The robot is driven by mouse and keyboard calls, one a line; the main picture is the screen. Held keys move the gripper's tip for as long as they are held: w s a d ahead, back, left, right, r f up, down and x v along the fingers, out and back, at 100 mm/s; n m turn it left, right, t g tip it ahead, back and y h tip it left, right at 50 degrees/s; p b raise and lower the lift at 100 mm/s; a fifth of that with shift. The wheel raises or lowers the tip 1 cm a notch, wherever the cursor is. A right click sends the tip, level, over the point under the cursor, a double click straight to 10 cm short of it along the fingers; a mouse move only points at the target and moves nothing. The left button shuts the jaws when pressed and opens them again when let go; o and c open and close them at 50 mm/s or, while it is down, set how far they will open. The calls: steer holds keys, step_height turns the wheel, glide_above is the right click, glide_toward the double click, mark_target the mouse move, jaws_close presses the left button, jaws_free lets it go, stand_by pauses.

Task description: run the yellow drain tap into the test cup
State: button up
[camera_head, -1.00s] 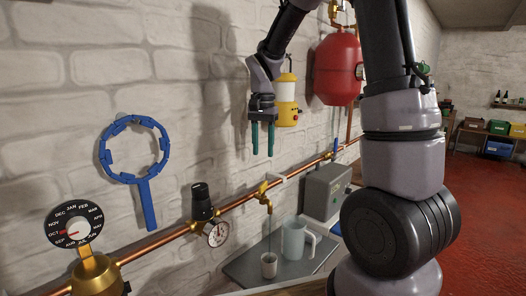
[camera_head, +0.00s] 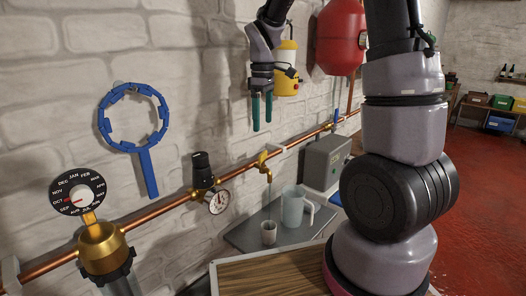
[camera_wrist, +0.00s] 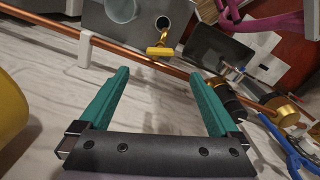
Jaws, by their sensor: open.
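The yellow drain tap (camera_head: 264,163) is on the copper pipe along the wall, its spout pointing down. It also shows in the wrist view (camera_wrist: 160,50), just beyond and between my fingers. The small grey test cup (camera_head: 268,233) stands on a grey shelf below the spout; its dark opening shows in the wrist view (camera_wrist: 162,22). My gripper (camera_head: 262,112) is open and empty, with its teal fingers pointing down, above the tap and apart from it. In the wrist view the gripper (camera_wrist: 160,85) has nothing between its fingertips.
A clear jug (camera_head: 293,207) stands right of the cup, with a grey box (camera_head: 325,162) behind it. A black-topped valve and gauge (camera_head: 217,201) sit on the pipe to the left. A yellow lantern (camera_head: 286,72) and red tank (camera_head: 341,38) are near my gripper.

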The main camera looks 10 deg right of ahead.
mark_target(263, 153)
step_height(263, 153, down, 11)
steer(key=shift+r, duration=0.1)
stand_by(0.4)
steer(key=c, duration=1.4)
steer(key=shift+o, duration=0.2)
steer(key=m, duration=0.3)
steer(key=shift+m, duration=0.4)
steer(key=o, duration=1.4)
steer(key=shift+c, duration=0.2)
